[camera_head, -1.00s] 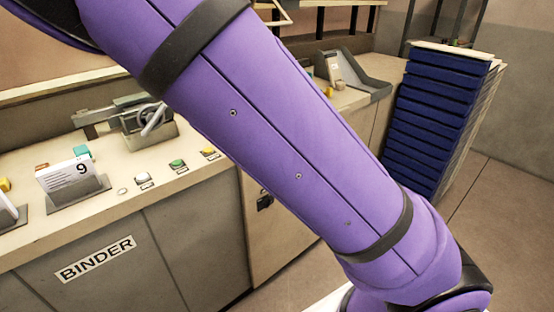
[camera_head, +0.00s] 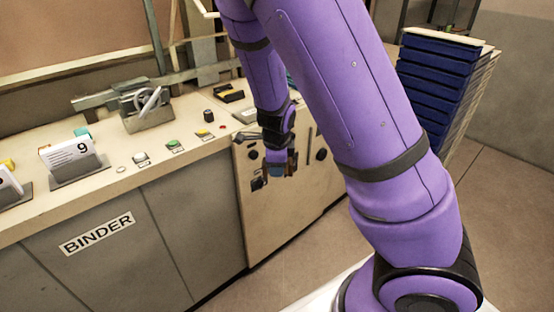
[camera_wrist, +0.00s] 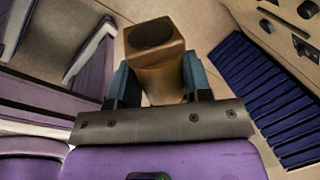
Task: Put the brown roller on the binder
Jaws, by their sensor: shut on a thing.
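The binder (camera_head: 180,240) is a long beige-topped machine with grey front panels and a white BINDER label, at the left in the head view. My gripper (camera_head: 281,168) hangs in front of the pale cabinet just right of the binder, lower than the binder's top. In the wrist view my gripper (camera_wrist: 155,82) is shut on the brown roller (camera_wrist: 158,64), with a blue-grey finger on each side. The roller is a brown blocky piece with a dark round patch on its end. In the head view it is small and mostly hidden by my gripper.
Blue stacked trays (camera_head: 437,85) stand at the right. The top's front strip has bare room.

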